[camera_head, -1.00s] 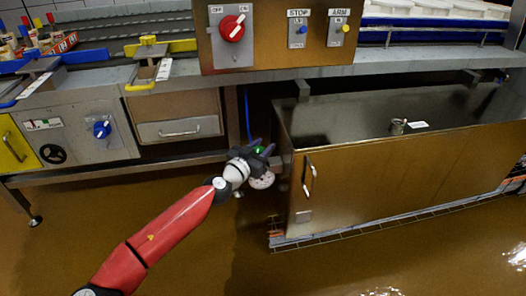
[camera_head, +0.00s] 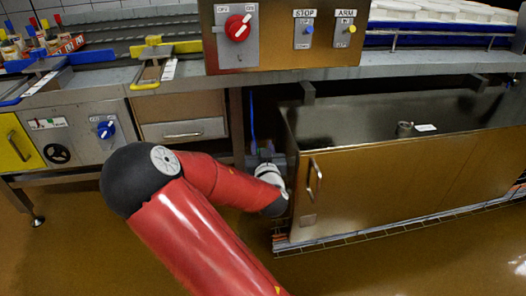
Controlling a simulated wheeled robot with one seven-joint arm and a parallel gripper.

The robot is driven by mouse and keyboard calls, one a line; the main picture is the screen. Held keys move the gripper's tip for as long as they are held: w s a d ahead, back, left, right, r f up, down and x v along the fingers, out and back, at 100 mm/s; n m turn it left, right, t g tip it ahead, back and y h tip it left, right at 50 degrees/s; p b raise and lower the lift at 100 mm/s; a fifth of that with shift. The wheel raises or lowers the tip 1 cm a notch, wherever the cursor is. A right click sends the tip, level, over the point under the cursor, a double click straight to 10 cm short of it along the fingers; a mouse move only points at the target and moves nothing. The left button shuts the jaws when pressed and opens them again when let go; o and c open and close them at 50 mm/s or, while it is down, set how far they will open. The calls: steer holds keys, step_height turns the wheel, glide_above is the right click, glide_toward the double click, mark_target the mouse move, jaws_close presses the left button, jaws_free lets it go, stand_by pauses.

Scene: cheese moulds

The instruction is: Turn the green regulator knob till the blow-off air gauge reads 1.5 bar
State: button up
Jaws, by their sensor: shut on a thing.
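My red arm reaches in from the bottom to the dark gap left of the brown cabinet. My gripper (camera_head: 265,156) is small and dark there, beyond my white wrist, at the foot of a blue air hose. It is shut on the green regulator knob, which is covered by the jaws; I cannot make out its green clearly. The gauge face does not show, so I cannot read its pressure.
The conveyor frame (camera_head: 330,73) and a control box with a red switch (camera_head: 237,28) are above. A blue knob (camera_head: 105,130) is on the left panel. Floor is clear in front.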

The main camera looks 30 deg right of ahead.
steer(key=shift+w+a+n+t+y+b, duration=0.1)
steer(key=shift+n+t+y+b, duration=0.3)
steer(key=shift+n+y, duration=0.55)
steer(key=o, duration=1)
steer(key=shift+m, duration=0.25)
steer(key=shift+f, duration=0.1)
